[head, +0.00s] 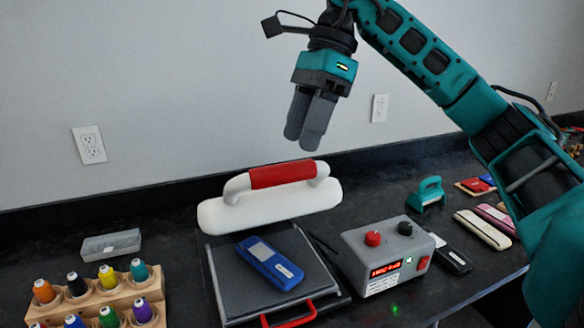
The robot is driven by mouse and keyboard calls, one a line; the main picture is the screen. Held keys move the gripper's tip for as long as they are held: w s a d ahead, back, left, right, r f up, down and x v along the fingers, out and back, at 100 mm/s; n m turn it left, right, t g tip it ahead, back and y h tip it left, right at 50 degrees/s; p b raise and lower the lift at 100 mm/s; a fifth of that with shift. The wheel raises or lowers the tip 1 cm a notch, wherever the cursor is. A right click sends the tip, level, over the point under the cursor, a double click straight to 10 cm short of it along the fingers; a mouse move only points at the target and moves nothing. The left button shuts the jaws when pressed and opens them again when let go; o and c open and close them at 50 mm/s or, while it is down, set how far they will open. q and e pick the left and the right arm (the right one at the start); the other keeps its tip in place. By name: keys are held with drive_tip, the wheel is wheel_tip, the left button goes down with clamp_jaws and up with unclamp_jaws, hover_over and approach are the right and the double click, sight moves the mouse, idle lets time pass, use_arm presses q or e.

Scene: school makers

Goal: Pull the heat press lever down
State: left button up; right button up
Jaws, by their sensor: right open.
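The heat press stands on the dark counter in the middle of the head view. Its lever is a white arched handle with a red grip (282,174), on a thick white upper part (270,208) that is raised at the back. The dark grey lower plate (225,288) lies flat in front, with a red handle (290,317) at its front edge. My right gripper (301,140) points down above the red grip, apart from it, open and empty. Its grey fingers look close together from this angle. My left gripper is out of view.
A blue handheld device (270,264) lies on the lower plate. A grey control box (387,256) with red and black knobs stands to the right. A wooden rack of thread spools (100,300) and a clear box (110,244) are left. A teal tool (427,194) sits further right.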

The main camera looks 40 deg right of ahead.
drive_tip(key=shift+x, duration=2.55)
clamp_jaws()
